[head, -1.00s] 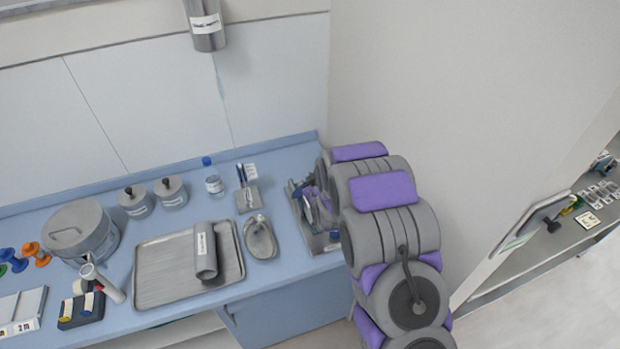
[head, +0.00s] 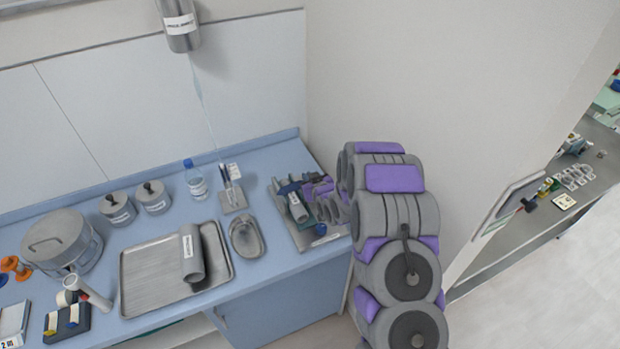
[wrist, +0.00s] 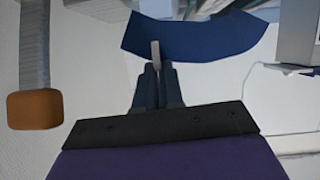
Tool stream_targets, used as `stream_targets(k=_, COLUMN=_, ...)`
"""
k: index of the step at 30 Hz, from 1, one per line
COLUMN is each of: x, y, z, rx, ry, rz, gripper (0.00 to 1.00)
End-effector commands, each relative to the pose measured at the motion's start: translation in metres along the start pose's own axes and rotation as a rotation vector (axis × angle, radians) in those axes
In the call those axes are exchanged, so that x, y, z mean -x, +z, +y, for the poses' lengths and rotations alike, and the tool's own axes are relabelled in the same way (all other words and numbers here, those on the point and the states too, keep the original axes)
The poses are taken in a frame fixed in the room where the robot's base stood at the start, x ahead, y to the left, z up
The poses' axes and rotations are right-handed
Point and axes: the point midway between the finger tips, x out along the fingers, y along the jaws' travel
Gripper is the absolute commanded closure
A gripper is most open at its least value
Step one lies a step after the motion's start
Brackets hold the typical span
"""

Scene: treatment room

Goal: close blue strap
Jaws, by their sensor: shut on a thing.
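The blue strap (wrist: 205,38) is a wide, dark blue curved band across the top of the wrist view. My gripper (wrist: 156,66) points up at it from below, its dark fingers close together. A thin pale tip or tab (wrist: 155,54) overlaps the strap's lower edge at the fingers. The gripper is shut on the strap there, though the exact contact is small and hard to see. The strap's ends and any fastening cannot be made out. In the head view my grey and purple arm is folded, and neither the gripper nor the strap can be made out.
An orange-brown pad (wrist: 34,110) hangs on a grey band at the left of the wrist view. A shelf (head: 520,225) stands right.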

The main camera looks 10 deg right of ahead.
Motion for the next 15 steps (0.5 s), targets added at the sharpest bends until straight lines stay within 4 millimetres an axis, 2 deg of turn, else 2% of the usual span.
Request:
stream_targets(k=1, x=0.0013, y=0.0197, z=-0.0077, rx=-0.001, ry=-0.016, rz=-0.04, gripper=1.0)
stream_targets(k=13, x=0.0019, y=0.0214, z=-0.0031, rx=-0.004, ry=-0.015, rz=-0.041, gripper=1.0)
stream_targets(k=14, x=0.0019, y=0.021, z=-0.0027, rx=-0.004, ry=-0.015, rz=-0.04, gripper=0.9)
stream_targets(k=15, x=0.0019, y=0.0205, z=-0.0022, rx=-0.004, ry=-0.014, rz=-0.039, gripper=0.87)
